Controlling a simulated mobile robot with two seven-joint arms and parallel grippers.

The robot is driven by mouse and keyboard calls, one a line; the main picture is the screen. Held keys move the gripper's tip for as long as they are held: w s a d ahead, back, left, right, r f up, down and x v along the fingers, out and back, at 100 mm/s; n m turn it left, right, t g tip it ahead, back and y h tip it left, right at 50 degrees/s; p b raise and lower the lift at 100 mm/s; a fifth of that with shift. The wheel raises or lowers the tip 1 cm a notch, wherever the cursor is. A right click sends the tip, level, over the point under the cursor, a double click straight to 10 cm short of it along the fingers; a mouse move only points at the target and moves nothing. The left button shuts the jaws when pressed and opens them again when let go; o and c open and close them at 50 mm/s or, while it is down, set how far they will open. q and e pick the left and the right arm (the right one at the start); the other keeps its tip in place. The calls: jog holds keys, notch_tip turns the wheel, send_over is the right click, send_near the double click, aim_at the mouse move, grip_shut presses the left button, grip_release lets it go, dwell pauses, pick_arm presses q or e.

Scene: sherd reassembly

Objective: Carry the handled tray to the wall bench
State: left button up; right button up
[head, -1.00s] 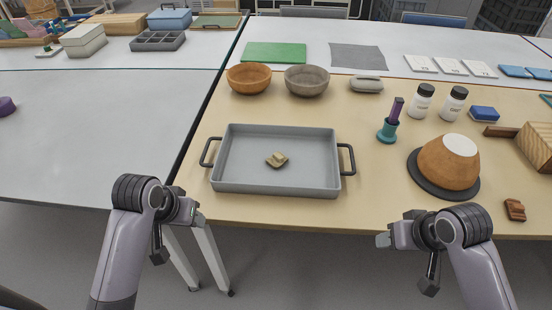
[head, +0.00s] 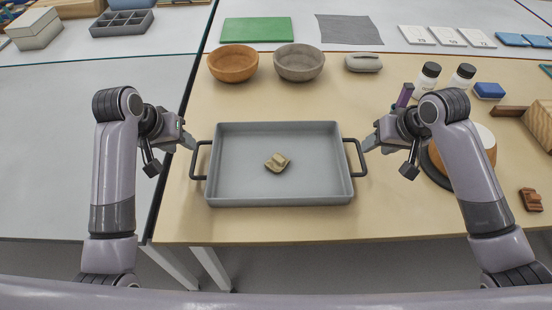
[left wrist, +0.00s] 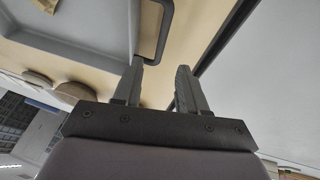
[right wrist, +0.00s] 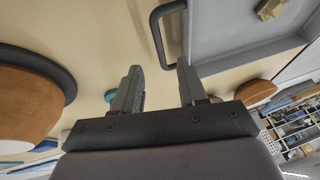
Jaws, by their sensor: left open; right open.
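The grey handled tray (head: 236,190) lies flat on the wooden-topped table, with a small tan sherd (head: 277,162) on its floor. It has a dark handle at each end, the left handle (head: 194,162) and the right handle (head: 361,158). My left gripper (head: 192,144) is open beside the left handle; in the left wrist view the handle (left wrist: 163,35) shows just beyond the fingertips. My right gripper (head: 367,147) is open beside the right handle; in the right wrist view that handle (right wrist: 160,35) lies just ahead of the fingers. Neither gripper holds anything.
An orange bowl (head: 233,64) and a grey bowl (head: 299,62) stand behind the tray. A terracotta vessel on a dark disc (head: 432,170) is partly hidden behind my right arm. A brown block (head: 530,199) lies at right. The white table (head: 70,120) at left has clear room.

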aim_at(194, 154)
pick_arm(q)
jog(key=shift+f, duration=0.1)
pick_arm(e)
jog(key=shift+f, duration=0.1)
pick_arm(q)
jog(key=shift+x, duration=3.5)
pick_arm(e)
jog(key=shift+x, duration=3.5)
pick_arm(q)
grip_shut()
pick_arm(e)
grip_shut()
